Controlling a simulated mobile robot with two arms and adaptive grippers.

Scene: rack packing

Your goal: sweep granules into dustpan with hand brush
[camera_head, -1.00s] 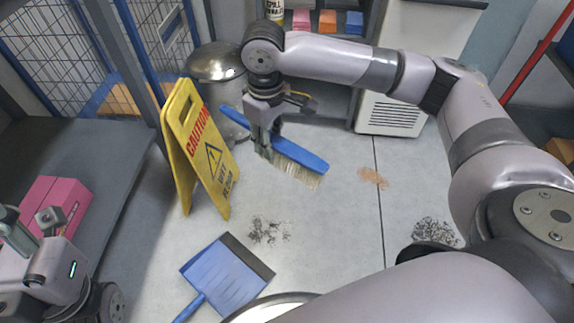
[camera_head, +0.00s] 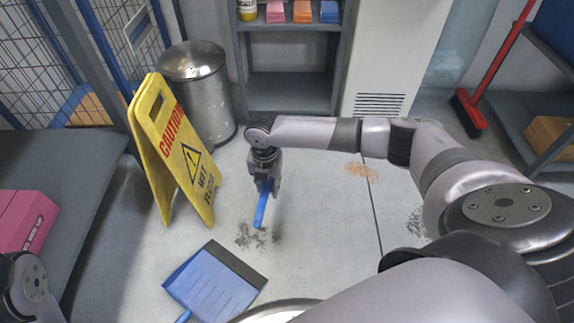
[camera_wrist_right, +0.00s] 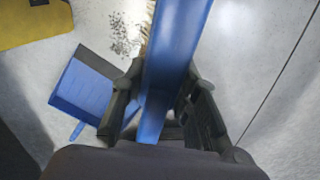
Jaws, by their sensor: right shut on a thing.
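My right gripper (camera_head: 268,184) is shut on the blue hand brush (camera_head: 262,208), above a scattered pile of dark granules (camera_head: 245,238). In the right wrist view the brush (camera_wrist_right: 178,45) runs between the two fingers (camera_wrist_right: 160,92), with pale bristles partly hidden beneath it. The blue dustpan (camera_head: 212,282) lies on the floor below and left of the dark pile, its dark lip towards the granules; it also shows in the right wrist view (camera_wrist_right: 82,92). An orange-brown pile (camera_head: 362,172) and another dark pile (camera_head: 418,222) lie to the right. My left gripper is out of view.
A yellow caution sign (camera_head: 172,150) stands left of the granules, before a metal bin (camera_head: 200,90). A shelf (camera_head: 290,92) and a white cabinet (camera_head: 385,60) stand behind. A red broom (camera_head: 470,110) leans at the right. The middle floor is open.

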